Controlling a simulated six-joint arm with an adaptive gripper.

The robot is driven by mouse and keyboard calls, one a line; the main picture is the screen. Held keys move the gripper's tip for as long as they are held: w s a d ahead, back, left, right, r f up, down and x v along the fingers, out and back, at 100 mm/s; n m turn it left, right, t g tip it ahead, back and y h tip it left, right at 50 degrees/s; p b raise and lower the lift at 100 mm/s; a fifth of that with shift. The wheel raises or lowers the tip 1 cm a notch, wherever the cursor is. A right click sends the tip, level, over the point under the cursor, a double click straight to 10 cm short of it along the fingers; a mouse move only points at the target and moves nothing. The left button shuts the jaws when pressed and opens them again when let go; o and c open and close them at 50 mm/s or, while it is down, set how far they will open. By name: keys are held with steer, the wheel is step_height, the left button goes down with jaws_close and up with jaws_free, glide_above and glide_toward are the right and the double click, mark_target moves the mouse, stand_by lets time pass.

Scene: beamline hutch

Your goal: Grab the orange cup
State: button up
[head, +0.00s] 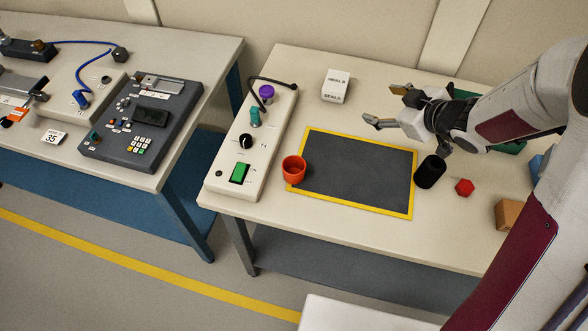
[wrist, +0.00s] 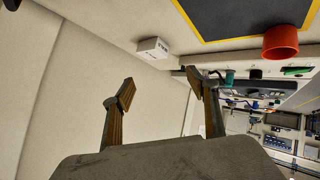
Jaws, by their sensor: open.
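The orange cup (head: 293,170) stands upright at the left edge of the yellow-bordered dark mat (head: 416,180) in the head view. It also shows at the upper right of the wrist view (wrist: 281,42). My gripper (head: 384,106) is open and empty, raised above the far right part of the table, to the right of the cup and well apart from it. Its two fingers show in the wrist view (wrist: 160,92) with nothing between them.
A control box (head: 222,173) with knobs and a green switch stands left of the cup. A white box (head: 336,86) sits behind the mat. The mat's middle is clear.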

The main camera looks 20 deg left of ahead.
steer(key=s+a+f+n+g+y, duration=0.3)
steer(key=s+a+f+g+y, duration=0.15)
steer(key=a+f, duration=0.25)
steer(key=n+g+y, duration=0.1)
steer(key=g+y, duration=0.1)
steer(key=g, duration=0.1)
glide_toward(284, 166)
steer(key=shift+w+d+r, duration=0.1)
steer(key=shift+w+d, duration=0.15)
steer(key=shift+w, duration=0.25)
steer(key=shift+w+d+r, duration=0.1)
steer(key=shift+w+d, duration=0.15)
steer(key=shift+w, duration=0.25)
steer(key=shift+s+a+f+g+y, duration=0.1)
steer(key=shift+s+g+y, duration=0.1)
steer(key=shift+s, duration=0.15)
steer(key=shift+s+a+f+g+y, duration=0.1)
steer(key=shift+s+g, duration=0.05)
steer(key=shift+s, duration=0.15)
steer(key=shift+x, duration=1.3)
steer(key=shift+a, duration=0.1)
steer(key=shift+s+x, duration=0.2)
steer(key=shift+x, duration=2.3)
steer(key=shift+f, duration=0.1)
steer(key=c, duration=1.2)
